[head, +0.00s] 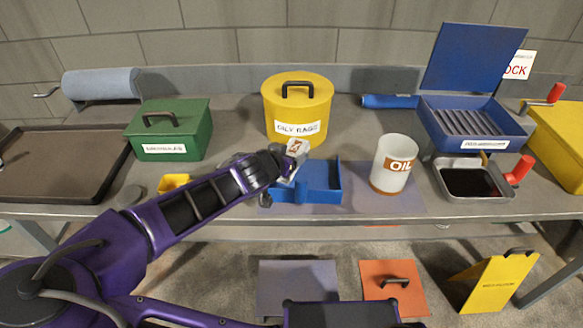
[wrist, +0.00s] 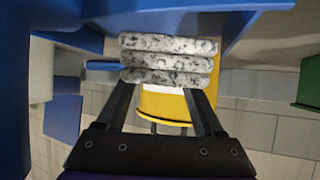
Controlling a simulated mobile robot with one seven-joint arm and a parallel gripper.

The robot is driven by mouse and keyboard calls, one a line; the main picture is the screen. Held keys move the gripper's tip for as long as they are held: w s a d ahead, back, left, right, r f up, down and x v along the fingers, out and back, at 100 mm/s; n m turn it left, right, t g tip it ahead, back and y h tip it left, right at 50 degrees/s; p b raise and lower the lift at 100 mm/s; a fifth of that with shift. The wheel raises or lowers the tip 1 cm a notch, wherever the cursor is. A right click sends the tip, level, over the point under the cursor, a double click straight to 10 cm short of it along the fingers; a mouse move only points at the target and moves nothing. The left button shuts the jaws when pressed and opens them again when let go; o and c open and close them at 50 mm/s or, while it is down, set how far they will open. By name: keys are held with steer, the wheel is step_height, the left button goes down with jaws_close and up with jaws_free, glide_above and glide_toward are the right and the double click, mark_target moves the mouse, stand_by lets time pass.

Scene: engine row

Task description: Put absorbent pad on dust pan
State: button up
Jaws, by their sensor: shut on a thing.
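The absorbent pad (wrist: 168,58) is a grey-speckled, ridged block held between the fingertips in the wrist view. My gripper (wrist: 166,82) is shut on it. In the head view my gripper (head: 290,163) is at the left end of the blue dust pan (head: 320,182), which lies on the bench. In the wrist view the blue dust pan (wrist: 200,20) fills the top, close to the pad. I cannot tell whether the pad touches the pan.
A yellow oily rags can (head: 297,108) stands behind the pan. A white oil container (head: 393,165) stands close on its right. A green box (head: 170,130) and a small yellow item (head: 173,183) are to the left. A blue open-lidded box (head: 470,125) is farther right.

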steer(key=shift+f+b, duration=0.45)
steer(key=shift+f, duration=1.95)
steer(key=o, duration=1)
steer(key=shift+o, duration=0.2)
steer(key=p+v, duration=0.5)
steer(key=v, duration=0.6)
steer(key=shift+w+r+p, duration=0.1)
steer(key=shift+p, duration=0.2)
steer(key=shift+s+a+r, duration=0.15)
steer(key=shift+s+a, duration=0.05)
steer(key=shift+s, duration=0.3)
